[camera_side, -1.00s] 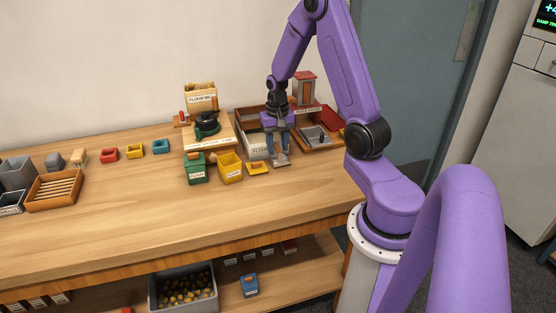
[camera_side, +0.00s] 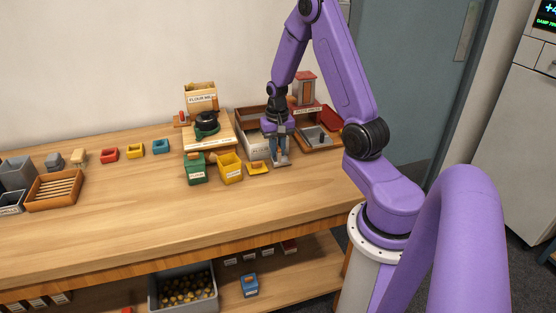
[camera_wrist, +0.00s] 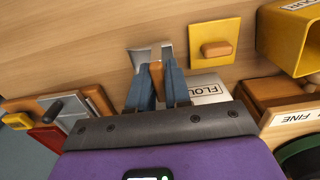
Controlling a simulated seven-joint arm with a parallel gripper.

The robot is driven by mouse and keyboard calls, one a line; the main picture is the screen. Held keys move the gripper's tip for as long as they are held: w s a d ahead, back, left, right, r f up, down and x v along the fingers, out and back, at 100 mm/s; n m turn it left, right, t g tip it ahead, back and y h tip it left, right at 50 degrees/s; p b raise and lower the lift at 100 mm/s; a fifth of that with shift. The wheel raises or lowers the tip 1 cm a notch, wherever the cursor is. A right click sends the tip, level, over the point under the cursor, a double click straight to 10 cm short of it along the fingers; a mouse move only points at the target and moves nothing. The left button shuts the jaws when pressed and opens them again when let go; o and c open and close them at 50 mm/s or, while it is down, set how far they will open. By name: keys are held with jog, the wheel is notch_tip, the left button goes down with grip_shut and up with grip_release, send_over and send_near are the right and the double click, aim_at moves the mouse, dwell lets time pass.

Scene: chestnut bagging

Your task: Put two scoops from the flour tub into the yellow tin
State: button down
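My gripper (camera_side: 279,152) points down at the front of the white flour tub (camera_side: 257,148). In the wrist view its blue fingers (camera_wrist: 157,78) are shut on the brown wooden handle of a grey metal scoop (camera_wrist: 149,54). The scoop also shows below the fingers in the side view (camera_side: 282,163); whether it holds flour I cannot tell. The yellow tin (camera_side: 231,172) stands open on the table, left of my gripper; it is at the upper right of the wrist view (camera_wrist: 285,38). Its yellow lid (camera_side: 258,167), with a wooden knob, lies between them. The tub's inside is hidden.
A green tin (camera_side: 195,173) stands left of the yellow tin. The flour mill (camera_side: 201,100) is behind them. A wooden tray with a grey pan (camera_side: 317,137) is right of my gripper. The table front (camera_side: 200,220) is clear.

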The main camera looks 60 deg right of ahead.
jog(key=shift+r, duration=2.5)
jog(key=shift+r, duration=0.1)
